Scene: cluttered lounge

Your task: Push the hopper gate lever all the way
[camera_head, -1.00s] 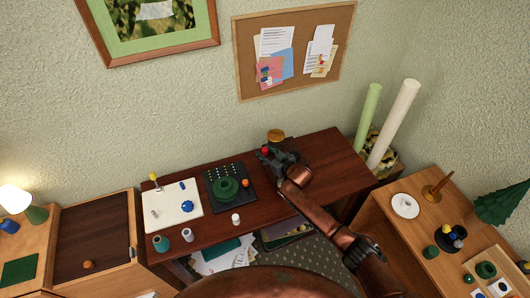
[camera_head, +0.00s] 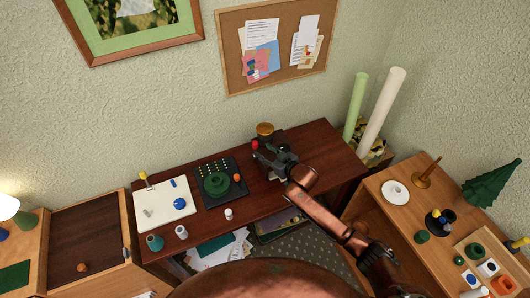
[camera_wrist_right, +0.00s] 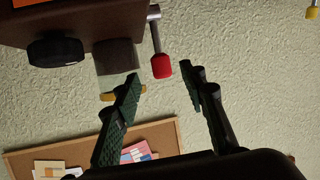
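The hopper (camera_head: 264,129) stands at the back of the dark desk, with an amber round top. Its lever has a red tip (camera_head: 255,145) that shows just beyond my right gripper. My right gripper (camera_head: 259,156) is open and empty. In the wrist view its fingertips (camera_wrist_right: 162,82) are spread on either side of the red tip, with visible gaps; the depth between them is hard to tell. My left gripper is not in view.
On the desk (camera_head: 320,155), left of my right arm, are a black tray (camera_head: 207,198) with a green round piece and a white sheet (camera_head: 155,214). Two tall rolls (camera_head: 378,115) stand right of the desk. A side table (camera_head: 390,217) holds several small things.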

